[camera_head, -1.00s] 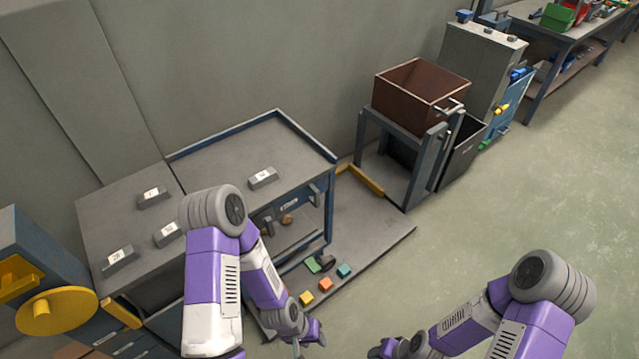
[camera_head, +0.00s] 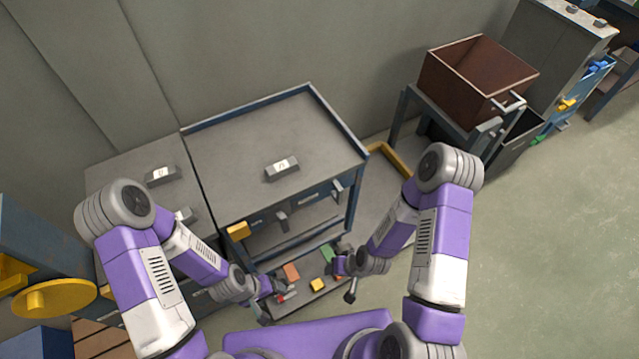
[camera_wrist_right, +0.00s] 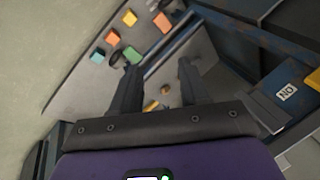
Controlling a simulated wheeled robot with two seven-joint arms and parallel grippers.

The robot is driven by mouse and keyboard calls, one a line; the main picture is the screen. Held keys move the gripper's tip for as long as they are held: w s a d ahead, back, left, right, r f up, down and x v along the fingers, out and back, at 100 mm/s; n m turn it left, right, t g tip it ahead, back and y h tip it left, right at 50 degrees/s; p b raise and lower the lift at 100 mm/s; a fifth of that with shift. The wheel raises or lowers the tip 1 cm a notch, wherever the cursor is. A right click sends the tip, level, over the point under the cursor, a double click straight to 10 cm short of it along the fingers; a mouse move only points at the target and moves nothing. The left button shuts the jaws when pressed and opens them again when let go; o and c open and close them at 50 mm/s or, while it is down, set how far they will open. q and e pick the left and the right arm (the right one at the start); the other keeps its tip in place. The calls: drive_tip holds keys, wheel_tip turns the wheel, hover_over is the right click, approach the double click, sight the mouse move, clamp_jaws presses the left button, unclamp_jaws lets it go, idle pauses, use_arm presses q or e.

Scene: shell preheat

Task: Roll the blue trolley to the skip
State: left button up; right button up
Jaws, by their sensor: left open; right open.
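A blue-rimmed trolley (camera_head: 235,140) with a flat grey top stands against the wall in the middle of the head view. Its front has handles and an open lower level. My left gripper (camera_head: 278,306) is open and low in front of it, apart from its handles. My right gripper (camera_head: 346,281) is open near its front right corner. In the right wrist view the right gripper's fingers (camera_wrist_right: 158,88) are spread with nothing between them. A brown open box (camera_head: 465,82) on a stand is at right, with a dark bin (camera_head: 515,145) beside it; I cannot tell which is the skip.
Coloured blocks, including an orange one (camera_head: 291,272) and a yellow one (camera_head: 317,285), lie on a low grey surface by the trolley. A labelled block (camera_head: 282,168) sits on its top. A yellow bar (camera_head: 390,158) lies between trolley and stand. Open floor (camera_head: 550,260) is at right.

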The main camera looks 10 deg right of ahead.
sight(341, 196)
drive_tip(key=w+d+r+n+t+p, duration=0.1)
drive_tip(key=w+n+t, duration=0.1)
drive_tip(key=w+t, duration=0.3)
drive_tip(key=w+d+r+n+t+y+p, duration=0.1)
drive_tip(key=w+t, duration=0.3)
drive_tip(key=w, duration=0.7)
drive_tip(key=w+d+r+n+t+y+p, duration=0.1)
drive_tip(key=w+d+r+n+t, duration=0.1)
drive_tip(key=w+t, duration=0.3)
drive_tip(key=shift+w+d+r+n+t, duration=0.1)
drive_tip(key=shift+w+d+r+n, duration=0.05)
drive_tip(key=shift+w, duration=0.3)
drive_tip(key=shift+w+d+r+n+t, duration=0.1)
drive_tip(key=shift+w+d+n, duration=0.1)
drive_tip(key=shift+w, duration=0.3)
drive_tip(key=shift+w+d+r+n+t, duration=0.1)
drive_tip(key=shift+w+d+r+n, duration=0.05)
drive_tip(key=shift+w, duration=0.3)
drive_tip(key=shift+c, duration=0.2)
clamp_jaws()
